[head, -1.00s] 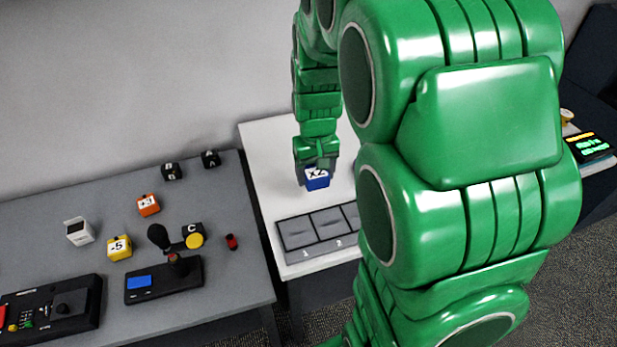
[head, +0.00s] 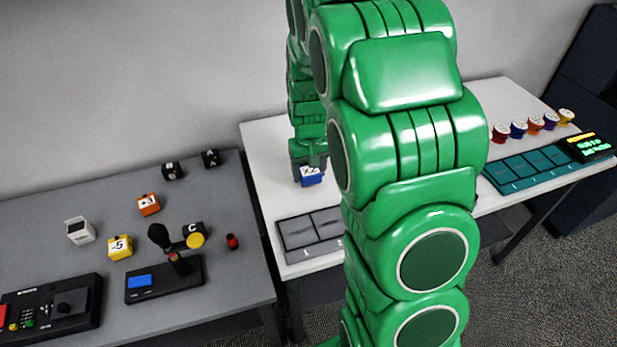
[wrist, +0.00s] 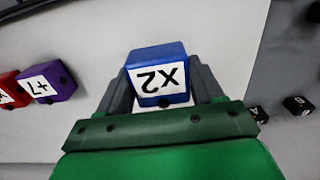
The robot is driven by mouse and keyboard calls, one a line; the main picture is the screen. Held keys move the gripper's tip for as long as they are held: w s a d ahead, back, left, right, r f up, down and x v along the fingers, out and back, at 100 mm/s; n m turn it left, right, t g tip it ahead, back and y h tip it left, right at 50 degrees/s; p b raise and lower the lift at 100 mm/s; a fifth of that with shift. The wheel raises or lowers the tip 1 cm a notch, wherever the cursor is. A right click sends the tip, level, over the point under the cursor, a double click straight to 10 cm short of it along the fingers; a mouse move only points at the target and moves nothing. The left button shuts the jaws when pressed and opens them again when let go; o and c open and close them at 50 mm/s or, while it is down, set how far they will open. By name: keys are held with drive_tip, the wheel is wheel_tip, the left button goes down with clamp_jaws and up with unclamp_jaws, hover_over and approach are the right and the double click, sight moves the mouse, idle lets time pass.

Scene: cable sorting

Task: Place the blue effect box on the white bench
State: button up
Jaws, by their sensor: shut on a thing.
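The blue effect box (head: 311,177), with a white label reading X2, is held in my gripper (head: 309,166) over the white bench (head: 272,140). In the wrist view the blue box (wrist: 158,60) sits between the two grey fingers of my gripper (wrist: 162,88), which are shut on its sides. The white bench (wrist: 85,20) shows behind it. I cannot tell whether the box touches the bench top. My green arm hides the middle of the bench in the head view.
A grey slotted tray (head: 312,236) lies at the bench's front. A purple box (wrist: 47,82) and a red box (wrist: 8,90) stand on the bench. A teal tray (head: 528,167) and several coloured pieces are at the right. The grey table (head: 60,210) holds other boxes and devices.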

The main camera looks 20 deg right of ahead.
sight(309, 178)
drive_tip(key=shift+w+f, duration=0.25)
drive_tip(key=shift+f, duration=1.6)
drive_tip(key=shift+f, duration=0.1)
drive_tip(key=o, duration=1.1)
drive_tip(key=shift+o, duration=0.2)
